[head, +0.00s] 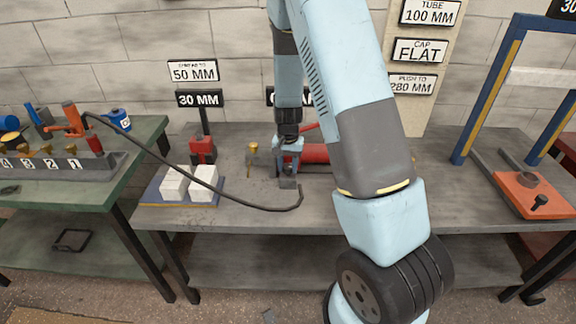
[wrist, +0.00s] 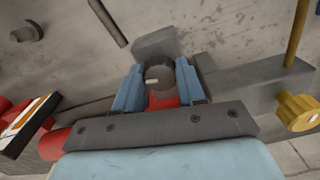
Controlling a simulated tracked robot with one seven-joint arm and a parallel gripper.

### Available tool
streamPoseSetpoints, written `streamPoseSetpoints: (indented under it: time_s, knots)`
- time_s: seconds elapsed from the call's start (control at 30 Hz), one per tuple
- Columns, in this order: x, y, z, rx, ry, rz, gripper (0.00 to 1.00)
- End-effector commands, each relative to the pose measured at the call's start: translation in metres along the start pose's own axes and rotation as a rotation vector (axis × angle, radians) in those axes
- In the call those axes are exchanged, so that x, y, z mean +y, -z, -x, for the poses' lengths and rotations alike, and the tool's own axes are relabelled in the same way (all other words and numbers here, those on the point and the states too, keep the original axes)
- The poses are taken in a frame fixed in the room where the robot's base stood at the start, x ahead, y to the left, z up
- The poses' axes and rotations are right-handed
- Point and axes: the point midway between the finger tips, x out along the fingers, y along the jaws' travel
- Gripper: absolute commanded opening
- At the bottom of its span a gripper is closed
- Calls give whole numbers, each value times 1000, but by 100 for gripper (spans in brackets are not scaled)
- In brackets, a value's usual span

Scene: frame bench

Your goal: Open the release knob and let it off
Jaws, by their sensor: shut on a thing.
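A dark round knob (wrist: 160,78) with a short white mark on its face sits on a red part, seen in the wrist view; I take it to be the release knob. My gripper (wrist: 159,90) is shut on it, with one blue finger on each side. In the head view my gripper (head: 288,160) points down over the middle bench, beside a red cylinder (head: 312,153). The knob is not clear in the head view. My arm hides part of the red cylinder.
A yellow knob (wrist: 298,111) stands to the right in the wrist view. A black hose (head: 240,203) runs across the bench front. A red jack (head: 202,150) and white blocks (head: 188,184) stand to the left. A blue frame (head: 487,90) stands to the right.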

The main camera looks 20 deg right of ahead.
Motion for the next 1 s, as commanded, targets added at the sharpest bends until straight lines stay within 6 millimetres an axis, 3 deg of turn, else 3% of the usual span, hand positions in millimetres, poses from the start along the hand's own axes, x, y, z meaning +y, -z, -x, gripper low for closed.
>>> streamPoseSetpoints:
  time_s: [0.3,0.33,0.57,0.87,1.0]
  knots:
    - [-1,0,0,0,1,-11,9]
    - [-1,0,0,0,1,-11,42]
    - [0,0,0,0,0,-11,64]
    - [0,0,2,1,1,-10,65]
    - [-1,0,13,2,2,-8,65]
